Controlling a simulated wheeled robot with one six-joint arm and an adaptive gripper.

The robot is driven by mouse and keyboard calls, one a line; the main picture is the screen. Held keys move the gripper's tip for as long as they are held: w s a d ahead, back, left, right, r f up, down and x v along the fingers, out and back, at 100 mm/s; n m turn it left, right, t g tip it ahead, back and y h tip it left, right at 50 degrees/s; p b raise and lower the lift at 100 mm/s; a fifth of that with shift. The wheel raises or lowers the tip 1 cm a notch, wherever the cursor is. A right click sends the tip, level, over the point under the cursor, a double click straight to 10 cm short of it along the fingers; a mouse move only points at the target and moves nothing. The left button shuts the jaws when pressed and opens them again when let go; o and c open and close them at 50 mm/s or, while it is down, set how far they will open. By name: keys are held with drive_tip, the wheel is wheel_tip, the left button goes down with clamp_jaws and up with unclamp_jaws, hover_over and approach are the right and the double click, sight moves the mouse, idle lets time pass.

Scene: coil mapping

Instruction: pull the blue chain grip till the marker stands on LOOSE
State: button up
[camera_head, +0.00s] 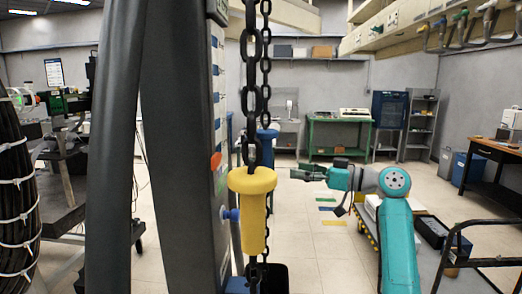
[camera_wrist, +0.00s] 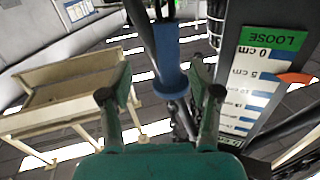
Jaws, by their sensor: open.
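The blue chain grip (camera_head: 267,136) hangs on a dark chain behind a yellow grip (camera_head: 252,205), which partly hides it in the head view. In the wrist view the blue grip (camera_wrist: 171,60) shows between and beyond my fingers. My gripper (camera_head: 302,172) is open and empty, to the right of the blue grip in the head view; in the wrist view its fingers (camera_wrist: 162,78) stand on both sides of the grip with gaps. The orange marker (camera_wrist: 297,78) points near the 5 cm line, below the green LOOSE label (camera_wrist: 273,39). The marker (camera_head: 216,161) also shows on the post.
The grey post (camera_head: 180,150) and the black chain (camera_head: 252,80) stand close to the left. A cart with metal rails (camera_head: 478,262) is at the right. A green bench (camera_head: 340,133) stands at the back, with open floor before it.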

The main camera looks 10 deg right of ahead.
drive_tip(key=n, duration=0.1)
approach(266, 149)
drive_tip(key=w+d+f, duration=0.1)
drive_tip(key=w+d, duration=0.1)
drive_tip(key=g, duration=0.1)
drive_tip(key=shift+n+y, duration=0.3)
drive_tip(key=shift+y, duration=0.1)
drive_tip(key=x, duration=1.1)
drive_tip(key=shift+s+a+r, duration=0.1)
drive_tip(key=shift+a+r, duration=0.1)
drive_tip(key=shift+r, duration=0.05)
clamp_jaws()
